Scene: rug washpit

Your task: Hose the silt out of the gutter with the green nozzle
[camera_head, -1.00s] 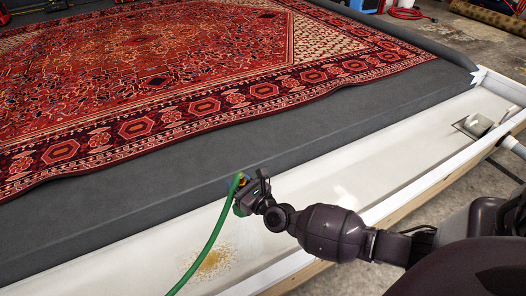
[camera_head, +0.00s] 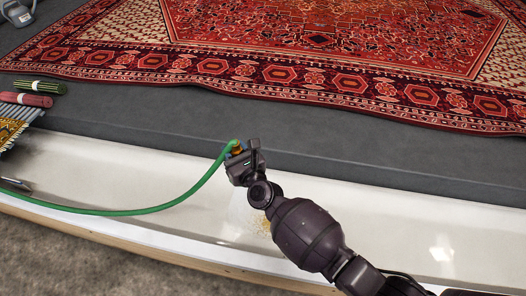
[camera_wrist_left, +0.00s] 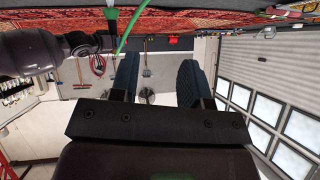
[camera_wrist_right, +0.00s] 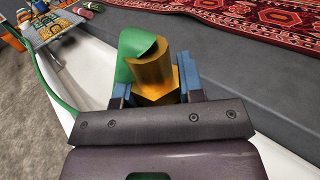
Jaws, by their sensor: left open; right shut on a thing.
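The white gutter (camera_head: 110,172) runs along the front of the dark wash platform. A patch of brown silt (camera_head: 262,226) lies in it, partly hidden behind my right arm. My right gripper (camera_head: 240,160) is shut on the nozzle, whose brass body (camera_head: 237,148) shows at the fingertips above the gutter's far side. In the right wrist view the brass body (camera_wrist_right: 153,75) stands between the fingers with green (camera_wrist_right: 133,55) beside it. The green hose (camera_head: 150,210) trails left from it across the gutter. My left gripper (camera_wrist_left: 157,78) is open and empty in the left wrist view.
A red patterned rug (camera_head: 300,78) lies on the dark platform (camera_head: 120,112). Rolled pieces, one red (camera_head: 28,100) and one green (camera_head: 40,86), and a fringed item lie at the left. A grey can (camera_head: 18,14) stands at the far left. The gutter's right stretch is clear.

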